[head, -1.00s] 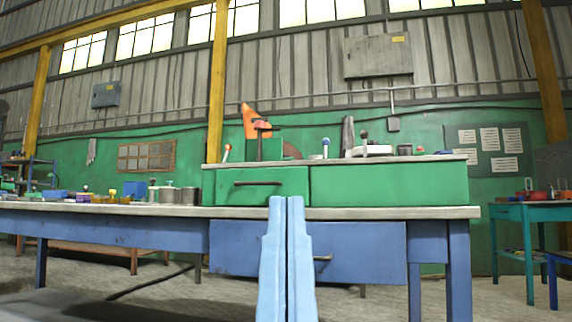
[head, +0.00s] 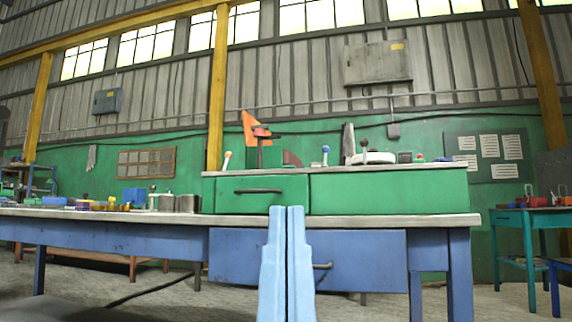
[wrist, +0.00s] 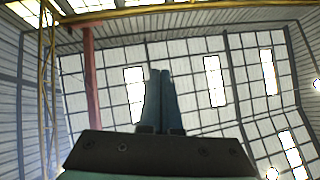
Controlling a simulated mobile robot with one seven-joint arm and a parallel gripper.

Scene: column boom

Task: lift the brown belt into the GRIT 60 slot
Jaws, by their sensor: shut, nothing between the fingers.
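My gripper (head: 287,212) shows in the lower middle of the head view as two pale blue fingers pointing up, side by side and shut with nothing held. It stands in front of the workbench. In the wrist view my gripper (wrist: 160,75) is also shut, against the roof and its bright skylights. I cannot make out a brown belt or a GRIT 60 slot in either view.
A blue workbench (head: 120,231) spans the head view, with a green drawer cabinet (head: 390,192) on top. Jars, a blue box (head: 134,196) and small items stand on its left part. A teal table (head: 515,217) is at the right.

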